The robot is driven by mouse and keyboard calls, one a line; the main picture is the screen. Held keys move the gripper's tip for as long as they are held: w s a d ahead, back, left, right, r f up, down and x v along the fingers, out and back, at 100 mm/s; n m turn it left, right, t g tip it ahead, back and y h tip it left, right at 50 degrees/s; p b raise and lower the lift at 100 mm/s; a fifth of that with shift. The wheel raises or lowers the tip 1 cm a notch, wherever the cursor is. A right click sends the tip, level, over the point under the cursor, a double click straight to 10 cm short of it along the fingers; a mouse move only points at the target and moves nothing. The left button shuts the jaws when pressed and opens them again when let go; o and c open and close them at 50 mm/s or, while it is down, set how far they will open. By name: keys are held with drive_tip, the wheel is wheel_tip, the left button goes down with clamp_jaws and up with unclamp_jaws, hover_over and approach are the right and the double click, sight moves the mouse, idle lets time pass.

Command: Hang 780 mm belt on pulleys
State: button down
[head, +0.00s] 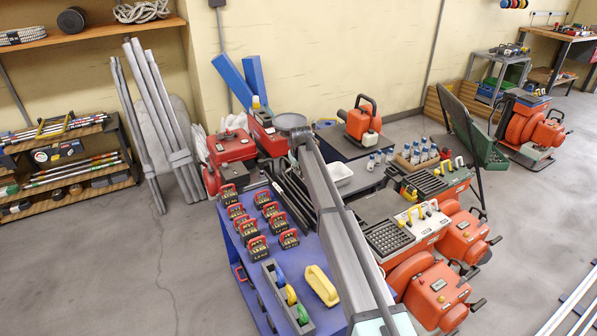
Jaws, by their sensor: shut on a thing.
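My arm reaches from the bottom edge up over the blue-topped bench (236,262). I cannot make out my gripper; its end of the arm is hidden or too small to see. Several black blocks with red handles (257,249) stand in rows on the bench; their yellow labels are too small to read. No belt can be told apart, and I cannot tell which parts are the pulleys. Orange-red machines (437,290) with black handles stand right of my arm, partly hidden by it.
A shelf rack (70,160) and grey pipes (155,110) are at left. The floor (110,270) at lower left is clear.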

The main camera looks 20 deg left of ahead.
drive_tip(key=shift+r+p, duration=1.45)
drive_tip(key=shift+r, duration=1.9)
drive_tip(key=shift+d, duration=0.1)
